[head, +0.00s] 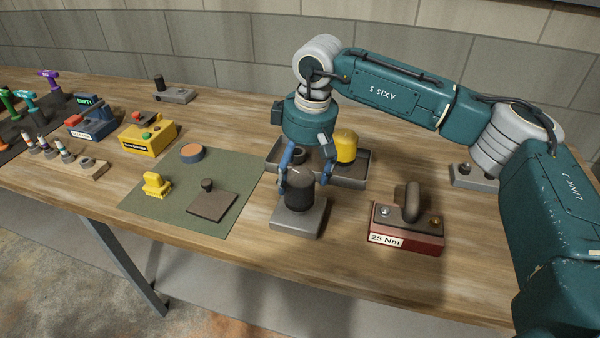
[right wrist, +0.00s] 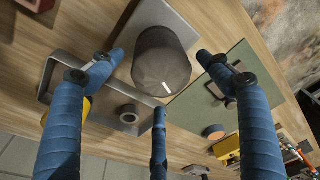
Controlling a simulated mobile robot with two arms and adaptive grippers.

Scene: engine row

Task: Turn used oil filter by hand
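The used oil filter, a dark cylinder (head: 299,190) with a light mark, stands upright on a grey block (head: 298,221). In the right wrist view the filter (right wrist: 162,62) shows between the spread fingers. My right gripper (head: 300,182) points down over the filter, its blue fingers around the upper part. In the right wrist view the gripper (right wrist: 160,75) is open, with gaps between the fingers and the filter. A yellow cylinder (head: 346,146) stands in a dark tray (head: 352,181) behind it. My left gripper is not in view.
A red block marked 25 Nm (head: 408,230) with a dark handle stands right of the filter. A green mat (head: 160,215) at left holds a yellow piece, a dark plate and a round orange-topped piece. A yellow box (head: 148,137) with a green button stands behind the mat.

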